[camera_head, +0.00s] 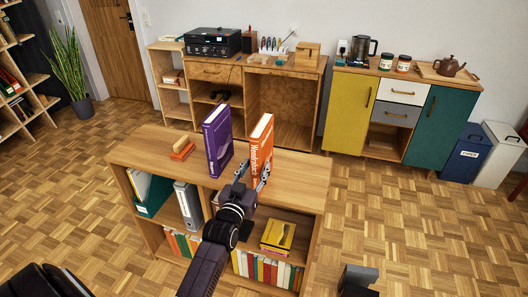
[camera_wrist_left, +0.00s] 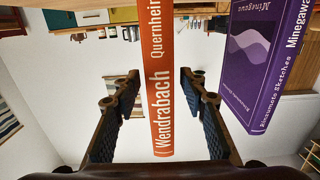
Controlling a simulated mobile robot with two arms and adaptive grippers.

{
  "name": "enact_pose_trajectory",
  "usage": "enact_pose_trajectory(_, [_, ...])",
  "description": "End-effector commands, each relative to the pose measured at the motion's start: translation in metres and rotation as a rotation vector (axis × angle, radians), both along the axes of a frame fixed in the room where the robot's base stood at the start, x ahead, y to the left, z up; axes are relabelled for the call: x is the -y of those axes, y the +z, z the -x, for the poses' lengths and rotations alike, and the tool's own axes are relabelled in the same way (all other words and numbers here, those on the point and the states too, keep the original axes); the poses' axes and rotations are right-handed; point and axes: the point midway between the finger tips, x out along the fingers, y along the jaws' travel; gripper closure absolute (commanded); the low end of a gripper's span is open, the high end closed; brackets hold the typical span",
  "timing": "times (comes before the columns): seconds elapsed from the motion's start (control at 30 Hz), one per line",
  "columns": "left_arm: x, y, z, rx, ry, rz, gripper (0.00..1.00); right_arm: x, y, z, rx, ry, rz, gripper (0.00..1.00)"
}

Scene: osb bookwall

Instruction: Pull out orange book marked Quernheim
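The orange book (camera_head: 261,150) stands upright on top of the low wooden shelf (camera_head: 300,180). Its spine reads "Wendrabach" and "Quernheim" in the left wrist view (camera_wrist_left: 160,85). My left gripper (camera_head: 253,174) is at the spine side of the book. In the left wrist view the open fingers (camera_wrist_left: 160,112) lie on either side of the spine, with a visible gap on each side. A purple book (camera_head: 217,140) stands to the left of the orange one; it also shows in the left wrist view (camera_wrist_left: 262,60).
A small orange and wooden item (camera_head: 182,149) lies on the shelf top at left. Binders, books and a yellow box (camera_head: 278,236) fill the compartments below. A sideboard (camera_head: 347,110) stands behind. The shelf top right of the orange book is clear.

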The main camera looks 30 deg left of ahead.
Motion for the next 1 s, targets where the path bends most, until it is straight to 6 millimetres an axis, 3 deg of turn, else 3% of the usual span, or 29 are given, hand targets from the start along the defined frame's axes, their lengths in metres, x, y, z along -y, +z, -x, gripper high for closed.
enact_pose_trajectory(0.77, [-0.005,0.002,-0.02,0.005,0.0,-0.002,0.61,0.001,-0.004,0.0,0.0,0.0,0.001,1.0])
enact_pose_trajectory(1.0, [-0.005,0.003,-0.02,0.005,0.0,-0.001,0.84,0.002,-0.004,0.0,0.0,0.0,0.002,1.0])
